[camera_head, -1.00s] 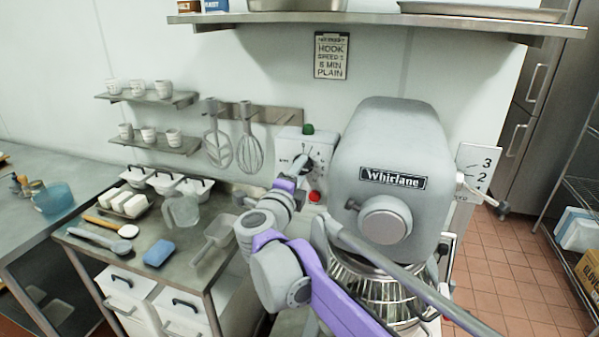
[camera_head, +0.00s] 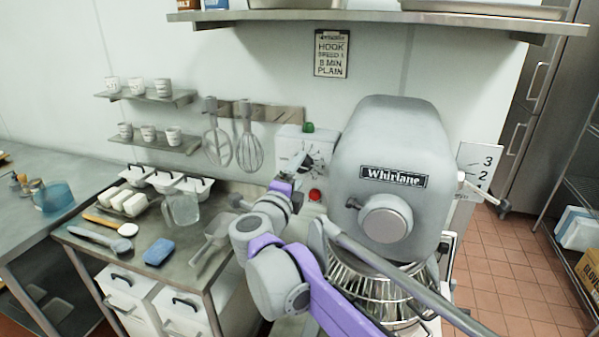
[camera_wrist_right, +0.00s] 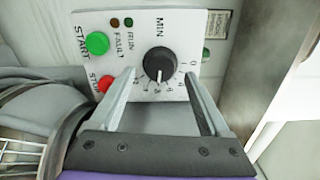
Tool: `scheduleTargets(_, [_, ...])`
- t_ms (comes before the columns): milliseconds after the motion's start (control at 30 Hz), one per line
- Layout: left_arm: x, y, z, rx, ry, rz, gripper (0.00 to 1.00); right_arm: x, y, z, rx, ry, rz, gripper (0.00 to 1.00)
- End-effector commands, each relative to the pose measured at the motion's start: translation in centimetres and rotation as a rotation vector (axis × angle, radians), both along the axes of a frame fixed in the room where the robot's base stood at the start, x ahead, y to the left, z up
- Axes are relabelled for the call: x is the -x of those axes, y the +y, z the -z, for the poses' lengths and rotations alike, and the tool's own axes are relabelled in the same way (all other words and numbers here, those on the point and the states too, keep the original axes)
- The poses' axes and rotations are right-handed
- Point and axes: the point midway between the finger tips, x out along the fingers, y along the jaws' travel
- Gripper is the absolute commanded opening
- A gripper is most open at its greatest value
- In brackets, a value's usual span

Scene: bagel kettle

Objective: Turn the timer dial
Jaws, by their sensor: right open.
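The timer dial (camera_wrist_right: 160,62) is a round black knob on a white control panel (camera_wrist_right: 118,65). A white mark on it points down in the right wrist view, toward the small printed numbers; the exact reading is unclear. My right gripper (camera_wrist_right: 159,75) is open, its fingers on either side of the dial's lower part in that view, with nothing between them. I cannot tell whether they touch the panel. In the head view my right gripper (camera_head: 293,168) is just left of and below the dial, before the control box (camera_head: 290,146). My left gripper is out of view.
A green START button (camera_wrist_right: 97,43) and a red stop button (camera_wrist_right: 105,84) sit left of the dial. The large grey mixer (camera_head: 392,135) stands close on the right in the head view. A steel table (camera_head: 200,262) with tubs, a scoop and a blue sponge is on the left.

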Motion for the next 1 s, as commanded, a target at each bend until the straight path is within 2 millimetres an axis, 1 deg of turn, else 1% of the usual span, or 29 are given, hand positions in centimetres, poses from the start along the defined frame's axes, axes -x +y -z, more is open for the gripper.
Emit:
scheduleTargets(33, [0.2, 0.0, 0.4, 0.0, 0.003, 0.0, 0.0, 1.0, 0.4, 0.2, 0.0, 0.001, -0.004, 0.8])
scheduleTargets(200, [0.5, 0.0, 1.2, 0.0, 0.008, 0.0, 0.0, 4.4, 1.5, 0.3, -0.001, 0.002, -0.005, 0.8])
scheduleTargets(300, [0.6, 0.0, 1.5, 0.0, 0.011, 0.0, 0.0, 6.2, 2.1, 0.2, 0.0, 0.001, -0.005, 0.8])
scheduleTargets(433, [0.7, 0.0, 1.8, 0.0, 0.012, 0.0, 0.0, 7.8, 2.6, 0.2, 0.0, 0.001, -0.004, 0.8])
scheduleTargets(600, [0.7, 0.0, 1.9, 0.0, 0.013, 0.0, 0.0, 8.8, 2.9, 0.1, 0.0, 0.001, -0.002, 0.8])
scheduleTargets(1000, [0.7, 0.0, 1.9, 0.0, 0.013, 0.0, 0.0, 8.8, 2.8, 0.1, 0.0, 0.001, -0.001, 0.8])
